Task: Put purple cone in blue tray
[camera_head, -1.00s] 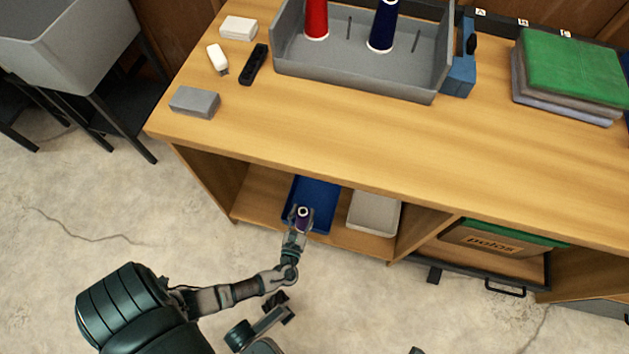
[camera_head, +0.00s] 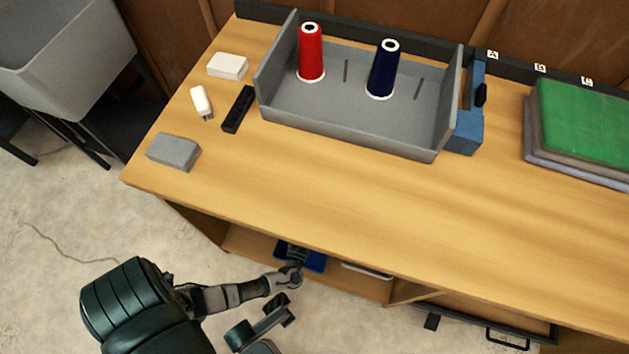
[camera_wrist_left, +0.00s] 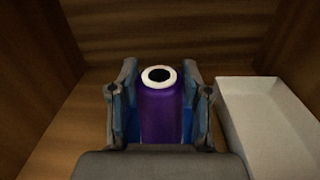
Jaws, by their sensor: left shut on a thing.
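The purple cone (camera_wrist_left: 161,112) stands between the fingers of my left gripper (camera_wrist_left: 161,100) in the left wrist view. The gripper is shut on it, and the cone's white-rimmed top faces the camera. The blue tray (camera_head: 316,263) lies on the lower shelf under the tabletop in the head view, mostly hidden by the table edge and my left arm. Bits of blue show beside the cone in the wrist view. I cannot tell whether the cone touches the tray floor. My right gripper cannot be made out clearly.
A white tray (camera_wrist_left: 268,125) lies right of the gripper on the shelf. Wooden side walls and the tabletop (camera_head: 330,190) enclose the shelf. On top stand a grey rack (camera_head: 350,120) with a red cone (camera_head: 311,55) and a dark blue cone (camera_head: 384,70), and a grey block (camera_head: 173,152).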

